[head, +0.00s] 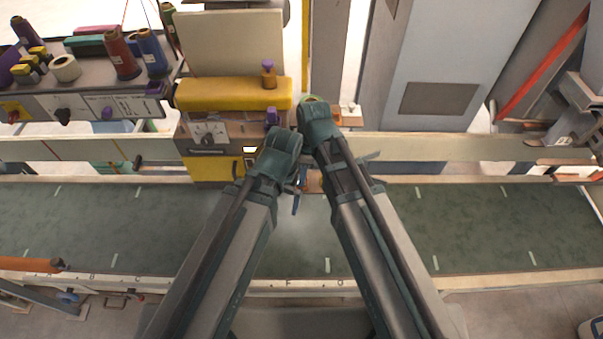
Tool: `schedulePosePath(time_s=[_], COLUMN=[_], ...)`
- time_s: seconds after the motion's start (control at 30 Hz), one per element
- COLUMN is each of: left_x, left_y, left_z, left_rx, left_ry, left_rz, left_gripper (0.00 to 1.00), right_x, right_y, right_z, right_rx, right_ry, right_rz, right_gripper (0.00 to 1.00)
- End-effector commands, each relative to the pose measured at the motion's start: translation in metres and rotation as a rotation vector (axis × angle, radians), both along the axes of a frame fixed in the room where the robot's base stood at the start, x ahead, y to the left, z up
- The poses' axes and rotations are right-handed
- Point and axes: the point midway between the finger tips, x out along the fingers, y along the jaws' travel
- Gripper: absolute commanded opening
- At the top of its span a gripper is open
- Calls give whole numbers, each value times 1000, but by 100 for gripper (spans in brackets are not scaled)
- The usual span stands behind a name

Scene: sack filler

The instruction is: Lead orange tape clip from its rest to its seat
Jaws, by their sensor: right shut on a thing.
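My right gripper (320,122) reaches the front of the sewing head in the middle of the head view. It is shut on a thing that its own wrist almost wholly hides. A small orange-brown patch, which looks like the orange tape clip (313,183), shows between my two wrists. My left gripper (279,150) is close beside the right one on its left. Its fingers are hidden beneath its wrist, so I cannot tell whether it is open. The clip's rest and seat cannot be made out.
A yellow and brown machine head (232,95) stands behind my grippers. A shelf with thread spools (122,56) is at the upper left. A pale rail (430,147) crosses behind a green conveyor belt (480,225), which is clear on both sides.

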Motion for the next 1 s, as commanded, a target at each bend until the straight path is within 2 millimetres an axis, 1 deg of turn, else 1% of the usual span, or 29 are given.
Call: schedulePosePath(time_s=[0.4,0.43,0.57,0.6,0.63,1.0], left_x=[0,0,0,0,0,0], left_y=[0,0,0,0,0,0], left_z=[0,0,0,0,0,2], left_rx=[0,0,0,0,0,0], left_ry=[0,0,0,0,0,0], left_rz=[0,0,0,0,0,0], left_gripper=[100,100,100,100,100,100], right_x=[0,0,0,0,0,0], right_y=[0,0,0,0,0,0], right_z=[0,0,0,0,0,2], right_rx=[0,0,0,0,0,0], right_ry=[0,0,0,0,0,0], right_rz=[0,0,0,0,0,0], right_gripper=[0,28,51,58,61,61])
